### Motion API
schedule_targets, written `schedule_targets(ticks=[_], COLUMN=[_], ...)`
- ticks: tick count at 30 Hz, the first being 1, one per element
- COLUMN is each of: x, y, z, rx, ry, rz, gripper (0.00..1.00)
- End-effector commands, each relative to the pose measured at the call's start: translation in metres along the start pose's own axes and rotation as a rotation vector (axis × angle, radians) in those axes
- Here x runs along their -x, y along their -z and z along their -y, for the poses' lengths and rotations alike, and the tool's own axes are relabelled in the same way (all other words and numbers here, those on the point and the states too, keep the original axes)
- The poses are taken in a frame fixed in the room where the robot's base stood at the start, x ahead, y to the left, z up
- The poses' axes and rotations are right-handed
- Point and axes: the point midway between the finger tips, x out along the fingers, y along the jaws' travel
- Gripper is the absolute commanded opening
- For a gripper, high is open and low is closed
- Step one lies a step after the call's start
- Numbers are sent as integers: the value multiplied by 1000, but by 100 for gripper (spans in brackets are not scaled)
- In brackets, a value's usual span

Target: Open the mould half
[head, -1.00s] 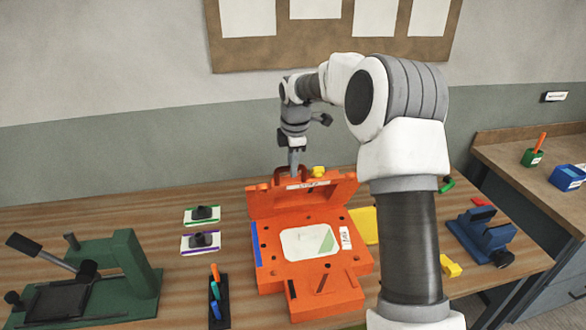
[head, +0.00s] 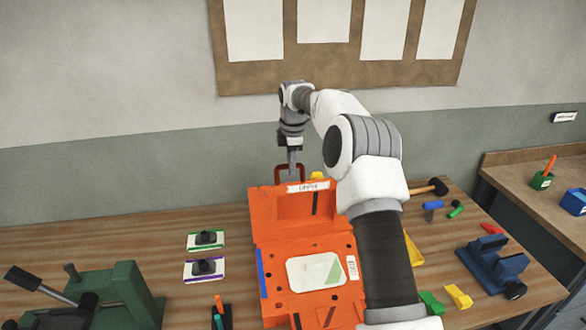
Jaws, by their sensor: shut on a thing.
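The orange mould stands on the wooden table. Its lower half (head: 272,282) lies flat, with a pale panel bearing a green patch (head: 316,271) in its middle. The upper mould half (head: 275,203) is hinged up at the back and leans away, its inner face showing. A dark red handle (head: 278,172) is at its top edge. My gripper (head: 291,168) points down behind the upper half and is shut on this handle. The fingertips are small and partly hidden by the handle and the mould's edge. My arm covers the mould's right side.
A green press (head: 128,290) stands at the front left. Two labelled cards with black knobs (head: 206,238) lie left of the mould. A hammer (head: 430,188), a blue vise (head: 492,262) and small coloured blocks lie to the right. A wall is behind the table.

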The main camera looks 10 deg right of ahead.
Motion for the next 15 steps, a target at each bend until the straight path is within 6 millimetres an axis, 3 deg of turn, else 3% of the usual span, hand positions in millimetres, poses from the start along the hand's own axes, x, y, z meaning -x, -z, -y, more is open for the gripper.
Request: schedule_targets(ticks=[15], x=[-8], y=[0], z=[-22], rx=[3], ry=[5], rz=[-1], gripper=[0])
